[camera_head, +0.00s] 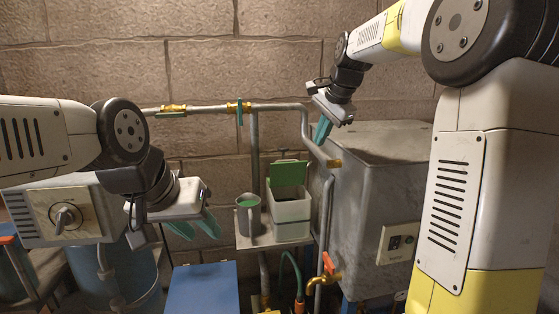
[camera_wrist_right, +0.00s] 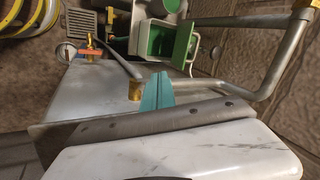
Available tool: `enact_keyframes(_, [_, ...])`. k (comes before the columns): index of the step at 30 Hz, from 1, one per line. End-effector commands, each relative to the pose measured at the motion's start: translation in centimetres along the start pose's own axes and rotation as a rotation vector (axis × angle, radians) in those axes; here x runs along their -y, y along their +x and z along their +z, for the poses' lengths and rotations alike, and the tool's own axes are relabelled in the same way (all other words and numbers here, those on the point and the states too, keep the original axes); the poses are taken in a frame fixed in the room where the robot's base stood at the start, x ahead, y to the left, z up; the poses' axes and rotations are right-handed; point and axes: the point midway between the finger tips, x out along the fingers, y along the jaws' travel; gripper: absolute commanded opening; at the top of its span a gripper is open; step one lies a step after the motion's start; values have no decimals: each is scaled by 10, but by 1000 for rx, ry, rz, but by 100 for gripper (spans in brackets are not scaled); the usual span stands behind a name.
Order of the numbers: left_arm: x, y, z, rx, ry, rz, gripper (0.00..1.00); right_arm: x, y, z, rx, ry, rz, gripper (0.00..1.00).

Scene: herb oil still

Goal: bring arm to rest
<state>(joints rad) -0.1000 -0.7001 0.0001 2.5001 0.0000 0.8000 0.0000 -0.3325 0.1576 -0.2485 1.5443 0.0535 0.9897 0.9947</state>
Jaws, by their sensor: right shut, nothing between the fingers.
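My right gripper (camera_head: 322,130) is raised in front of the block wall, over the left edge of the grey metal tank (camera_head: 375,145). Its teal fingers (camera_wrist_right: 157,92) are shut and empty in the right wrist view, with the tank top (camera_wrist_right: 95,90) and pipes below. My left gripper (camera_head: 194,228) hangs at the left of the head view with two teal fingers apart and nothing seen between them. It is left of the grey mug (camera_head: 243,225) and above the blue panel (camera_head: 205,290).
The mug and a white bin with a green lid (camera_head: 288,173) stand on a small shelf. A metal pipe (camera_head: 205,110) with brass fittings runs along the wall (camera_head: 110,60). A red-handled brass tap (camera_head: 328,264) is in front of the tank. A blue drum (camera_head: 130,270) stands at lower left.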

Motion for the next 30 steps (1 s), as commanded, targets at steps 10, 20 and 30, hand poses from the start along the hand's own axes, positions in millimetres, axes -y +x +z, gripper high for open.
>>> enact_keyframes(10, [0, 0, 0, 0, 0, 0, 36, -129, -64, 66, 0, -471, -63, 0])
enact_keyframes(20, [0, 0, 0, 0, 0, 0, 36, -241, -67, 138, -63, -903, -55, 0])
enact_keyframes(30, [0, 0, 0, 0, 0, 0, 36, -270, -60, 155, -82, -1022, -39, 0])
